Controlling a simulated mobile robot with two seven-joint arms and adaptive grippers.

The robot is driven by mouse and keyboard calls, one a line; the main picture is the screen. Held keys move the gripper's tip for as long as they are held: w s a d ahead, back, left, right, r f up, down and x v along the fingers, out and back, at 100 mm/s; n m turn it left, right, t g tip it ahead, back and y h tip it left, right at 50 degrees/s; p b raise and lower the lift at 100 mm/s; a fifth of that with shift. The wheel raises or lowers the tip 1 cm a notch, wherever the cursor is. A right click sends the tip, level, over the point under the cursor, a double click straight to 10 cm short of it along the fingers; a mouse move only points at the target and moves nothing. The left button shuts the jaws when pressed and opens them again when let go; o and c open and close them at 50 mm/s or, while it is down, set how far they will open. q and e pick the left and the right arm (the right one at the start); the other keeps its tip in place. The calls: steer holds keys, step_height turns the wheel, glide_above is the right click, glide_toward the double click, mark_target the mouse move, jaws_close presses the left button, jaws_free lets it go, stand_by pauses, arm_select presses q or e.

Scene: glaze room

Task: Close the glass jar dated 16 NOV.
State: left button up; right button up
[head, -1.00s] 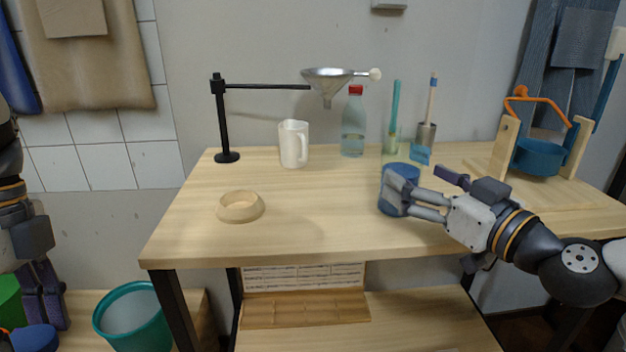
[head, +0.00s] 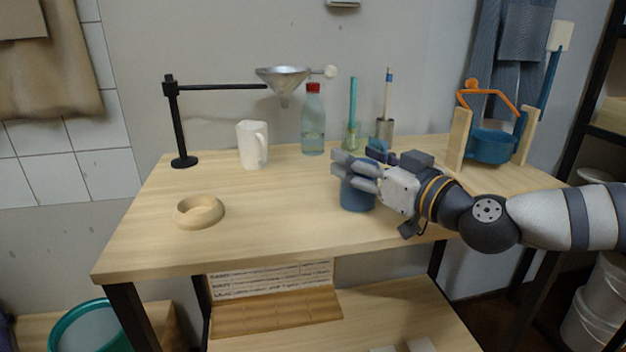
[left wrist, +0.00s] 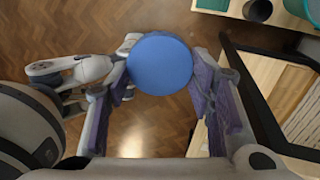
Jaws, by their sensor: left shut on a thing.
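A blue cylindrical jar (head: 357,196) stands upright near the middle front of the table; I can read no date on it. My right gripper (head: 348,170) is at its upper part, and its fingers cover the rim. Whether they touch the jar or how far they are open is unclear. In the left wrist view my left gripper (left wrist: 160,85) is shut on a round, flat-topped blue lid (left wrist: 160,63), held between the purple finger pads above the wooden floor. The left gripper is outside the head view.
The table (head: 270,230) also holds a wooden ring (head: 199,211), a white pitcher (head: 252,145), a funnel stand (head: 176,120), a bottle (head: 313,125), a brush pot (head: 384,130) and a blue pot (head: 490,146) in a wooden frame.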

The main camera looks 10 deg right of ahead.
jaws_close()
arm_select(q)
steer(key=shift+t, duration=0.5)
step_height(320, 180, up, 5)
steer(key=shift+s+r+p, duration=0.1)
steer(key=shift+r+p, duration=0.1)
steer(key=shift+p, duration=1.05)
arm_select(e)
step_height(320, 180, up, 10)
steer(key=shift+r, duration=0.15)
arm_select(q)
steer(key=shift+f, duration=0.1)
